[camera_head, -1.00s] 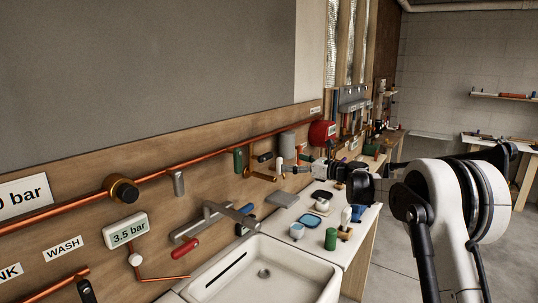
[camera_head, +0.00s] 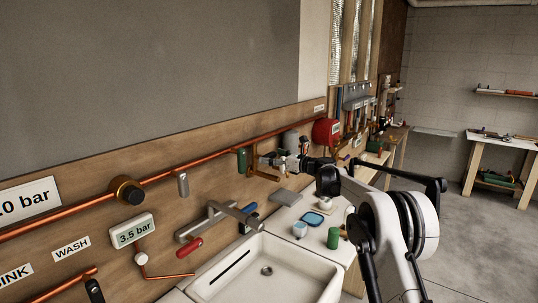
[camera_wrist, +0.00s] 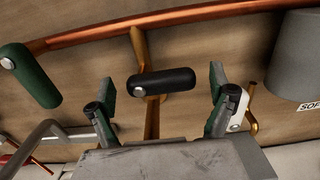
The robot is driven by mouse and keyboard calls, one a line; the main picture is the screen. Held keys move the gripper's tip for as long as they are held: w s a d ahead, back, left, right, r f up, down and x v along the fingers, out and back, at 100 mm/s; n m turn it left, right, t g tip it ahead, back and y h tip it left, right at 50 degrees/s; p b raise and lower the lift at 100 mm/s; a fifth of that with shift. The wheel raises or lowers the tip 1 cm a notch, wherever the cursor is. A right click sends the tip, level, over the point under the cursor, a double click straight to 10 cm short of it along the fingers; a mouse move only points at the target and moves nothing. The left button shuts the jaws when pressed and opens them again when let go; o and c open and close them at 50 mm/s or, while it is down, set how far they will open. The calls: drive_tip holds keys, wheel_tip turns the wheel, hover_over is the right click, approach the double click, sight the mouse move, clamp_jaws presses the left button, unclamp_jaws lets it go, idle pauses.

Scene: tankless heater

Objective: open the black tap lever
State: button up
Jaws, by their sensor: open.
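The black tap lever (camera_wrist: 162,82) lies roughly horizontal on a brass pipe (camera_wrist: 152,118) in the wrist view. My gripper (camera_wrist: 162,86) is open, one finger on each side of the lever. Gaps show between the lever's ends and both green-padded fingers, and nothing is held. In the head view, my gripper (camera_head: 275,161) is close to the wall panel by the brass fittings and largely hides the lever. I cannot tell from these views how far the fingers reach past the lever in depth.
A green lever (camera_wrist: 29,76) hangs left of my gripper, and a grey cylinder (camera_wrist: 297,62) is to the right. A copper pipe (camera_wrist: 190,16) runs above. Below is a white sink (camera_head: 300,262), with small items on the counter beside it.

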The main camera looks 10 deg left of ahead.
drive_tip(key=shift+x, duration=0.75)
drive_tip(key=c, duration=1.8)
